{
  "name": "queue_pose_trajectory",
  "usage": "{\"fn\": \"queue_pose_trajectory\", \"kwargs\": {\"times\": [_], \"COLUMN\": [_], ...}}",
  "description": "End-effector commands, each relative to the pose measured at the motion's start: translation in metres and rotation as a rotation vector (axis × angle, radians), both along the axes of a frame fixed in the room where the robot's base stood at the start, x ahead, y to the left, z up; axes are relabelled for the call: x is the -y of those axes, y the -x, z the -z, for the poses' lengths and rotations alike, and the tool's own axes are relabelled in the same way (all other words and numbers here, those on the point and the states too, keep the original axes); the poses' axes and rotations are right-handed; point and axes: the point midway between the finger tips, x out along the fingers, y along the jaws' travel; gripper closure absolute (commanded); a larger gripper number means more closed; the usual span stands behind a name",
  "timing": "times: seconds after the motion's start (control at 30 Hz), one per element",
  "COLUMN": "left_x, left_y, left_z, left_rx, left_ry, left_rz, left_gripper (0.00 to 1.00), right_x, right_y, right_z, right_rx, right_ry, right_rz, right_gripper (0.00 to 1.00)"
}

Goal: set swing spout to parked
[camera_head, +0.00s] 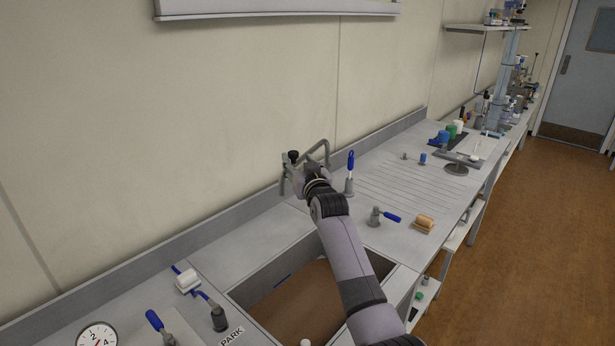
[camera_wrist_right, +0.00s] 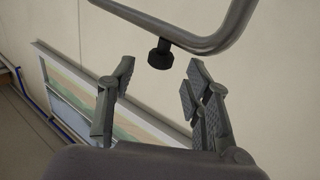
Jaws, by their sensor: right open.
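The swing spout (camera_head: 326,147) is a bent grey pipe above the back edge of the sink. Its black tip (camera_head: 293,156) points left in the head view. In the right wrist view the pipe (camera_wrist_right: 215,38) crosses the top, and the black tip hangs just beyond the gap between my fingertips. My right gripper (camera_head: 293,174) is open and empty close to the tip; its fingers (camera_wrist_right: 160,76) stand apart in the wrist view. The spout's base is hidden behind my arm. A "PARK" label (camera_head: 232,336) lies on the counter left of the sink. My left gripper is out of view.
The sink (camera_head: 262,292) lies below my right arm. A wooden-topped brush (camera_head: 424,222) is on the right, and a white block (camera_head: 187,281) on the left. The ribbed drainboard (camera_head: 395,185) is mostly clear.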

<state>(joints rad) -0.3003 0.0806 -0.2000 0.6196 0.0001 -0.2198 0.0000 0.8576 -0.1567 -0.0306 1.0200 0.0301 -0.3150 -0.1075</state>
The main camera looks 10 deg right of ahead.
Motion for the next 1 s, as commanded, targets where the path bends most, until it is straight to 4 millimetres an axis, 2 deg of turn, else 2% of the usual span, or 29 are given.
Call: {"fn": "queue_pose_trajectory", "kwargs": {"times": [0.3, 0.5, 0.7, 1.0], "left_x": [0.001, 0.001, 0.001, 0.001], "left_y": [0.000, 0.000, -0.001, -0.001], "left_z": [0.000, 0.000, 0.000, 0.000], "left_rx": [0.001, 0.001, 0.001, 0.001], "left_ry": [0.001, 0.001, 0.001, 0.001], "left_rz": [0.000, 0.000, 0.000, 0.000], "left_gripper": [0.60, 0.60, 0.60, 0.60], "right_x": [0.006, 0.010, 0.011, 0.012], "right_y": [0.045, 0.068, 0.078, 0.079], "right_z": [0.001, 0.000, 0.000, 0.000], "right_rx": [0.001, 0.000, 0.000, 0.000], "right_ry": [0.000, -0.001, -0.001, -0.001], "right_rz": [0.000, 0.000, -0.001, -0.001], "right_gripper": [0.54, 0.54, 0.54, 0.56]}}
